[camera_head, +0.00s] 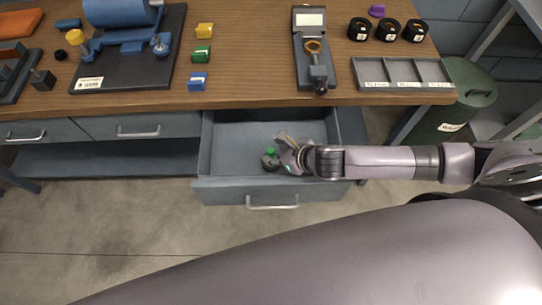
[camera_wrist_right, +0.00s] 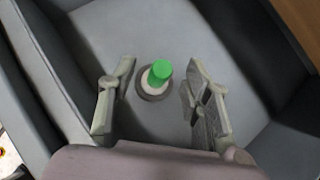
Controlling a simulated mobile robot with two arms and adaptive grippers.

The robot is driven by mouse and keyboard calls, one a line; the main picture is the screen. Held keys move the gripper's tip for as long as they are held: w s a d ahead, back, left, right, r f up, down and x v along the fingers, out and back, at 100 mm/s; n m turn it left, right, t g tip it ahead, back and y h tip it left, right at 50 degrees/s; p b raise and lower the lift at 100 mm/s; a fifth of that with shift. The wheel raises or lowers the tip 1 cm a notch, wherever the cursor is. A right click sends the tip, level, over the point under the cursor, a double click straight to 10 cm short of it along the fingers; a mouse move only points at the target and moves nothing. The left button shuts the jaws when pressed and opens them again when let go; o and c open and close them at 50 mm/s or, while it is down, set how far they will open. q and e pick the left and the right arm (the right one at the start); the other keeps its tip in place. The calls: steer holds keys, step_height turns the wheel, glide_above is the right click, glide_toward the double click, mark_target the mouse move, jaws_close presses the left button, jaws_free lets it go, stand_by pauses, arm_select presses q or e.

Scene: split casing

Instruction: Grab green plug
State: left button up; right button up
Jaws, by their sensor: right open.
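The green plug (camera_head: 270,152) is in the open drawer (camera_head: 226,135). In the right wrist view the green plug (camera_wrist_right: 161,72) has a bright green top on a pale collar and a dark grey round base. My right gripper (camera_head: 279,153) reaches into the drawer from the right. In the right wrist view its two fingers (camera_wrist_right: 160,80) are apart, one on each side of the plug, with visible gaps between. The gripper hides part of the plug in the head view. My left gripper does not show.
The drawer's walls surround the plug, with bare floor at its left.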

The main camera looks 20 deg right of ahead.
mark_target(272, 151)
steer(key=x, duration=0.3)
steer(key=shift+w+f, duration=0.15)
steer(key=shift+f, duration=0.1)
steer(key=shift+d, duration=0.1)
jaws_close()
steer(key=shift+r, duration=0.1)
stand_by(0.4)
